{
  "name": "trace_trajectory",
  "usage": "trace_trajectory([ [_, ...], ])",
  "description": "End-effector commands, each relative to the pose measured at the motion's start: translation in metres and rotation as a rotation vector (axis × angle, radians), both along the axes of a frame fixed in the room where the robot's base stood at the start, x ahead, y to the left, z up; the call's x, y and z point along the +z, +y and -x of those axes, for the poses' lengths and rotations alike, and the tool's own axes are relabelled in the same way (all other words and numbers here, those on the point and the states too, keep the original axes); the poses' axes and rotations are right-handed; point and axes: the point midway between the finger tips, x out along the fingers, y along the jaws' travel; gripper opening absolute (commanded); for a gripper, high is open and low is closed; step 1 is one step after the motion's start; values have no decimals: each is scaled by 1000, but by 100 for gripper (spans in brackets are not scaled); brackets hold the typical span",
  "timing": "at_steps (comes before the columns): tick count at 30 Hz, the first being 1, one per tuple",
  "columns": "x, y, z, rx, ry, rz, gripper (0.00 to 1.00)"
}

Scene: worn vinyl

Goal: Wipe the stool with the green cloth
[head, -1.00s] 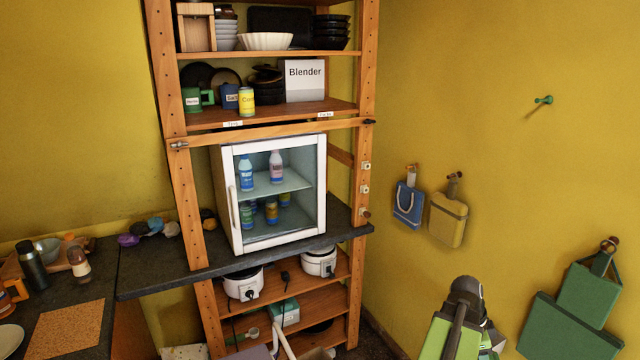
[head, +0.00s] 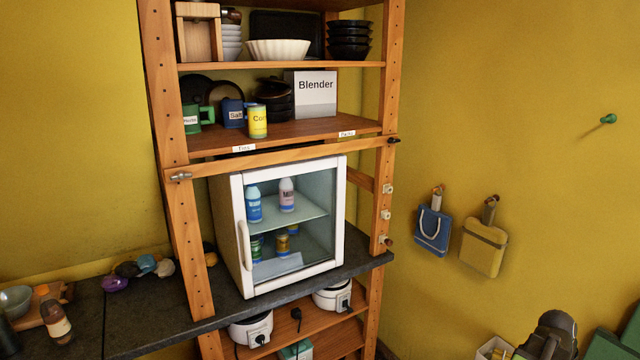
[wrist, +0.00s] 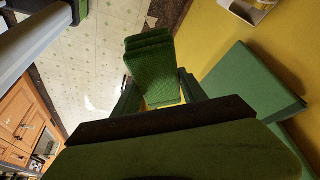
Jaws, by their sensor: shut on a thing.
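In the wrist view my gripper (wrist: 160,98) is shut on a folded dark green cloth (wrist: 152,65), which juts out past the fingers in thick layers. Its far end is over the pale patterned floor. In the head view only a dark upper part of my arm shows at the lower right edge, and the gripper is out of that picture. I cannot make out a stool in either current view.
A flat green panel (wrist: 255,80) is by the yellow wall, close right of my gripper. Wooden cabinets (wrist: 25,120) stand left. A shelf unit (head: 285,128) holds a glass-door fridge (head: 290,225) above a dark counter (head: 130,320).

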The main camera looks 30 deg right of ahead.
Motion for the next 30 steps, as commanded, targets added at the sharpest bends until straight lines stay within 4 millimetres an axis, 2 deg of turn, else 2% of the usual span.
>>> trace_trajectory([
  [6,-5,1,-5,9,0,0,17],
  [8,-14,2,-6,10,0,0,17],
  [11,-39,2,-7,11,0,0,17],
  [14,-76,2,-7,12,0,0,17],
  [30,-322,2,-8,13,0,0,17],
])
